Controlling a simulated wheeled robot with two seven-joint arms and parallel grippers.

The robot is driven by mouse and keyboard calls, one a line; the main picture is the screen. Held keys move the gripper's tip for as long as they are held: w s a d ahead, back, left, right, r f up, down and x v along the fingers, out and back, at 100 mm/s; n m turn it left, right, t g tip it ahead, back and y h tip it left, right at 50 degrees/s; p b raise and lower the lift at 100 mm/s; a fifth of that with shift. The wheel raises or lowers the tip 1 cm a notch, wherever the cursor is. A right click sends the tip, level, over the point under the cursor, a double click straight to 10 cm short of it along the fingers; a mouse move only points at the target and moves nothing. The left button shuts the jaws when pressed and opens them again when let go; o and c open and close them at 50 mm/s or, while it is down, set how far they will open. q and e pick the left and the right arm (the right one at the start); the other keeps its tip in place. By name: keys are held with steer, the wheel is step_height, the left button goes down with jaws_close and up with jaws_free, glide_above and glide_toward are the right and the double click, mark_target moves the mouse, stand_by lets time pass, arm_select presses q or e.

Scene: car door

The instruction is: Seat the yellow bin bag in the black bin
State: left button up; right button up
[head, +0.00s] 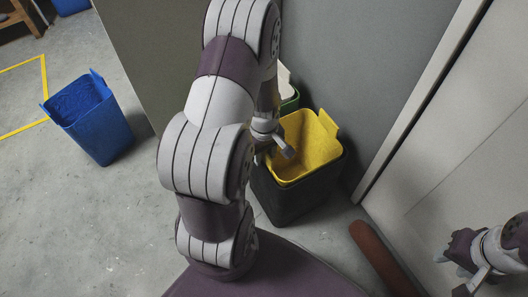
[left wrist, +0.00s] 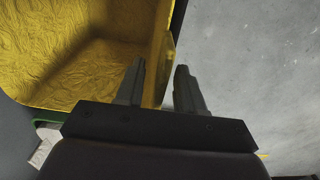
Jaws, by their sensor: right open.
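The yellow bin bag (head: 309,143) sits in the mouth of the black bin (head: 297,202), with its rim and a raised corner above the bin's edge. My left gripper (head: 286,152) is at the left side of the bag. In the left wrist view its two fingers (left wrist: 166,88) stand apart, one over the inside of the yellow bag (left wrist: 85,60) and one over the floor side. The bag's edge lies between them; I cannot tell if they touch it. My right gripper (head: 462,268) is open and empty at the lower right, away from the bin.
A green-rimmed bin with a white bag (head: 287,90) stands behind the black bin, partly hidden by my left arm. A blue bin (head: 93,122) stands at the left. A grey wall (head: 345,60) is close behind. A red-brown roll (head: 380,255) lies on the floor at right.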

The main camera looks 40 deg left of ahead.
arm_select(q)
step_height(320, 180, up, 12)
steer(key=p, duration=0.7)
steer(key=shift+p, duration=0.35)
steer(key=s+d+r+m+t, duration=0.1)
steer(key=s+d+r+m, duration=0.3)
steer(key=d+r+m, duration=0.7)
step_height(320, 180, up, 39)
steer(key=d+m+p, duration=0.1)
steer(key=m+p, duration=0.1)
steer(key=p, duration=3.9)
steer(key=shift+w+r+m, duration=0.15)
steer(key=shift+w+m, duration=0.15)
steer(key=shift+m, duration=0.1)
